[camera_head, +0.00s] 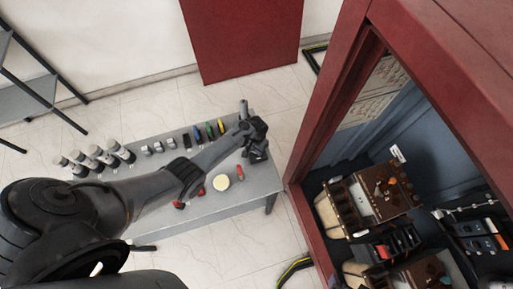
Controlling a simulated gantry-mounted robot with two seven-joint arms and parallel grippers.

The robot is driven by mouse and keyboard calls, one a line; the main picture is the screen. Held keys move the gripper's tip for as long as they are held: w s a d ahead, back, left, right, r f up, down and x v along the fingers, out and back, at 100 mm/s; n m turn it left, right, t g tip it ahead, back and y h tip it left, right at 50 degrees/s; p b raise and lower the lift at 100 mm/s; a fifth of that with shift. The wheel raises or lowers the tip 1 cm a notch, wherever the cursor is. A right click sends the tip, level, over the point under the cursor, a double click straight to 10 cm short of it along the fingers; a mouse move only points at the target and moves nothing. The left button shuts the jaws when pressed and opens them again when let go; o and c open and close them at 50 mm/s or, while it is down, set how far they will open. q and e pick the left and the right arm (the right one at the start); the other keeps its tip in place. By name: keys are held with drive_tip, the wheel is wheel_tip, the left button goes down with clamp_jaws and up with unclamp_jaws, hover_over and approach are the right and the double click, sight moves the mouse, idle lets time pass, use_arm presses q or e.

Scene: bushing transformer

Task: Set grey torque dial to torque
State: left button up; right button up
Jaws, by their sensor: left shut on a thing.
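My left gripper (257,144) is over the right end of the grey bench (225,199), with its arm reaching in from the left. It is shut on a dark thing that its own fingers mostly hide. A small grey cylindrical piece (243,107) shows just beyond the gripper; I cannot tell whether it belongs to the held thing. The grey torque dial cannot be told apart for certain at this size. My right gripper is not in view.
The bench holds several grey-white cylinders (88,157), coloured-handled tools (209,131), and a pale round disc (221,183). A red cabinet (330,130) with brown-and-white equipment (372,200) stands at the right. Open tiled floor lies between bench and back wall.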

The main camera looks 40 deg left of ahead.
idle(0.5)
use_arm(q)
drive_tip(key=o, duration=1)
drive_tip(key=shift+o, duration=0.2)
drive_tip(key=shift+r, duration=0.4)
wheel_tip(320, 180, up, 10)
drive_tip(key=p, duration=0.2)
drive_tip(key=shift+p, duration=0.3)
